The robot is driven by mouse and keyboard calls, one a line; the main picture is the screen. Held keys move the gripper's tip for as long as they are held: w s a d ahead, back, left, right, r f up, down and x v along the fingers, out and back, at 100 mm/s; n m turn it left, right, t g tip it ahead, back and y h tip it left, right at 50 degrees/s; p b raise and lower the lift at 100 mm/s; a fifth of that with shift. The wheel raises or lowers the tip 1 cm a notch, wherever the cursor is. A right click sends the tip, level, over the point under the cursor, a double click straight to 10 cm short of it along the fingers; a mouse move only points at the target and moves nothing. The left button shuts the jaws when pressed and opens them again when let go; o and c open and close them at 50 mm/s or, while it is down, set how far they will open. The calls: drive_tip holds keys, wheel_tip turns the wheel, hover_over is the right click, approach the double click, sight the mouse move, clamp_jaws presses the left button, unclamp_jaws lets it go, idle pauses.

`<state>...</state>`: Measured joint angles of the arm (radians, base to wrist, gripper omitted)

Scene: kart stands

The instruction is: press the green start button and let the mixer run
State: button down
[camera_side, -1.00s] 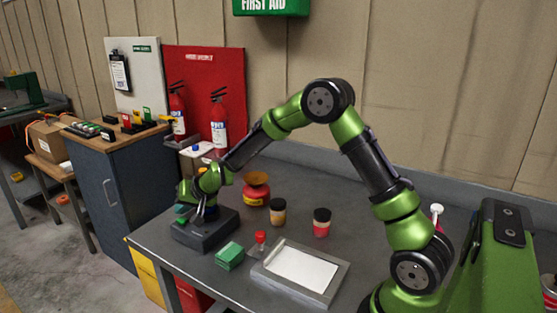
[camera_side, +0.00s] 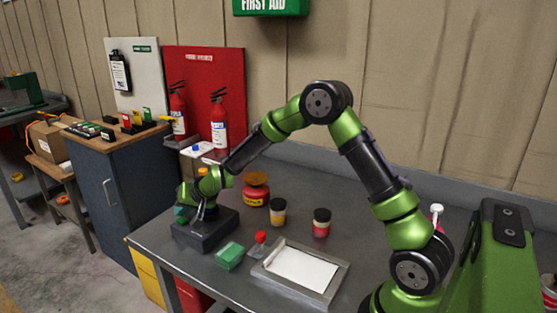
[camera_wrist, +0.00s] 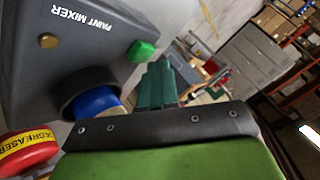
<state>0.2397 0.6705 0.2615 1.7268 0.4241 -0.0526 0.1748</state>
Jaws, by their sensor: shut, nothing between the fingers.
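The grey paint mixer (camera_side: 205,234) stands at the left end of the bench. A blue-topped container (camera_wrist: 98,101) sits in the mixer's dark round holder. My gripper (camera_wrist: 160,68) is shut and empty, its teal fingers side by side. The fingertips appear just beside the green button; I cannot tell whether they touch it. In the side view my wrist hides much of the mixer's top. Whether the mixer is running cannot be told.
A red degreaser tin (camera_side: 256,198) and two dark-lidded jars, one yellow (camera_side: 278,217) and one red (camera_side: 321,228), stand behind. A green block (camera_side: 230,256), a small red-topped item (camera_side: 260,240) and a white-topped tray (camera_side: 333,285) lie in front. A blue cabinet (camera_side: 125,185) stands left.

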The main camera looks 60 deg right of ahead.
sight(185, 220)
drive_tip(key=shift+s+d+f, duration=0.1)
drive_tip(key=shift+s+f, duration=0.05)
drive_tip(key=shift+f, duration=0.4)
drive_tip(key=shift+s+d+f, duration=0.1)
drive_tip(key=shift+s+f, duration=0.05)
drive_tip(key=shift+f, duration=0.4)
drive_tip(key=shift+a+r, duration=0.1)
drive_tip(key=shift+r, duration=0.05)
drive_tip(key=shift+a+r, duration=0.1)
drive_tip(key=shift+r, duration=0.35)
drive_tip(key=shift+w+r, duration=0.15)
drive_tip(key=shift+r, duration=0.65)
drive_tip(key=shift+r, duration=0.1)
drive_tip(key=shift+r, duration=2.5)
